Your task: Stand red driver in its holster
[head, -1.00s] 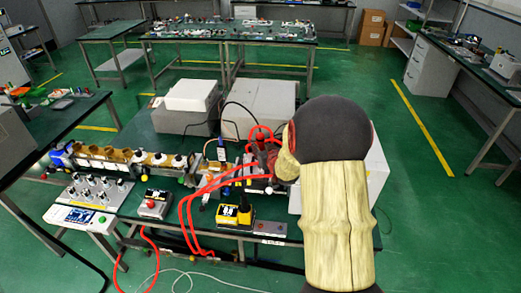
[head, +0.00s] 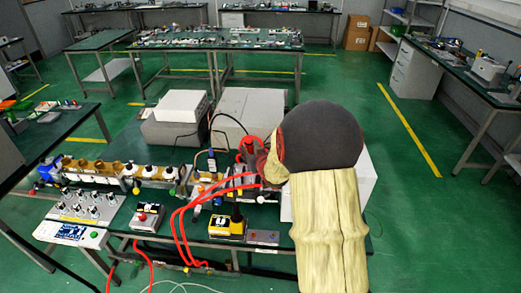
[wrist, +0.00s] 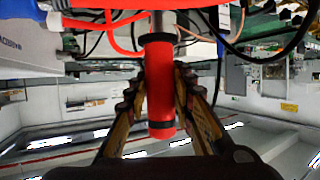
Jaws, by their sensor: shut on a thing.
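The red driver (wrist: 159,90) is a red cylinder with black bands and a grey shank, seen in the wrist view. My gripper (wrist: 160,85) is shut on its red handle, one finger on each side. The shank points to the top of the wrist picture, toward the bench equipment, and its tip is out of sight. In the head view my arm hides most of the gripper, which is over the right part of the near bench. I cannot clearly make out the holster in either view.
The near bench holds a white-topped grey box (head: 180,107), a larger grey cabinet (head: 243,110), a yellow-and-black unit (head: 227,226) and a control panel (head: 72,232). Red cables (head: 178,225) loop close to my gripper. Green floor is free at the right.

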